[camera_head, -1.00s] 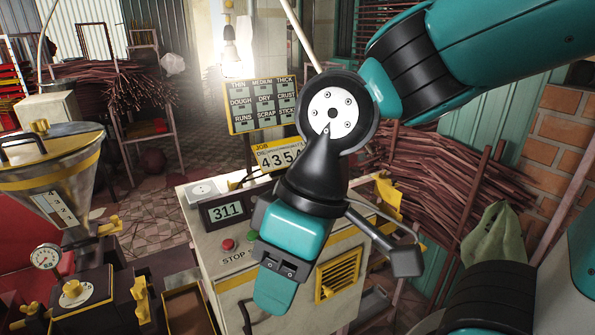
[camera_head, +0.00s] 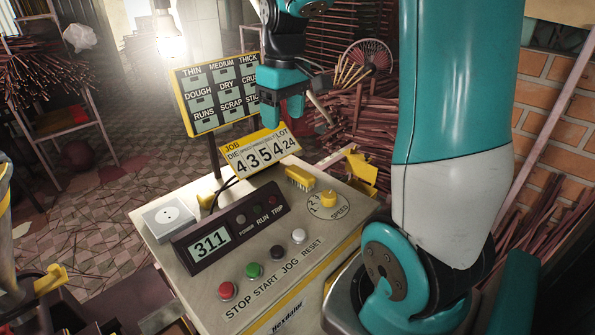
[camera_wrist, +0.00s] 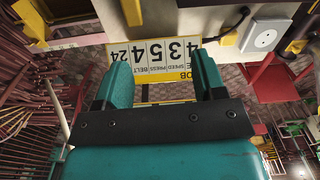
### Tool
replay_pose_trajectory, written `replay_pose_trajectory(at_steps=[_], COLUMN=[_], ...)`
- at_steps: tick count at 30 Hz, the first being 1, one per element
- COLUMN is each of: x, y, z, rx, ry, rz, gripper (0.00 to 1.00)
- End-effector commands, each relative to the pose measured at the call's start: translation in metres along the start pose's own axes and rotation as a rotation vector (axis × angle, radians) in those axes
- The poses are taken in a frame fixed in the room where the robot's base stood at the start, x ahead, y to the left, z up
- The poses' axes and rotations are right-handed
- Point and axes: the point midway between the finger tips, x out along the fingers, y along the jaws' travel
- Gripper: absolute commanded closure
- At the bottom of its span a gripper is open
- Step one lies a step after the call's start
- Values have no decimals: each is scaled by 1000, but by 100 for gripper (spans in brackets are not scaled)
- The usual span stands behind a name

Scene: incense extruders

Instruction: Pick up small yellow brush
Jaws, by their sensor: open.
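The small yellow brush (camera_head: 300,178) lies on top of the pale control console (camera_head: 185,240), between the job number sign and the speed knob. It has a yellow back and pale bristles. My gripper (camera_head: 283,115) is open and empty, above and behind the job sign, up and slightly left of the brush in the head view and well clear of it. In the wrist view my gripper (camera_wrist: 158,85) shows both teal fingers apart, with the upside-down sign between them. A yellow piece at the top of the wrist view may be the brush; I cannot tell.
The job sign (camera_head: 262,152) stands at the console's back edge, with a taller label board (camera_head: 214,95) behind it. A yellow speed knob (camera_head: 328,198) and a yellow bracket (camera_head: 360,172) are right of the brush. Buttons and a display (camera_head: 211,243) fill the front.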

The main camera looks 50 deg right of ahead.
Motion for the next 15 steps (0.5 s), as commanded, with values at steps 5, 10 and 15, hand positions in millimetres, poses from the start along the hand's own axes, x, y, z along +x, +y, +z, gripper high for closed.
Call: replay_pose_trajectory(at_steps=[5,10,15], x=[2,33,72], y=[49,50,49], z=[3,5,6], rx=[91,92,90], ry=[-34,-40,-39], rz=[24,23,23], gripper=[36,36,36])
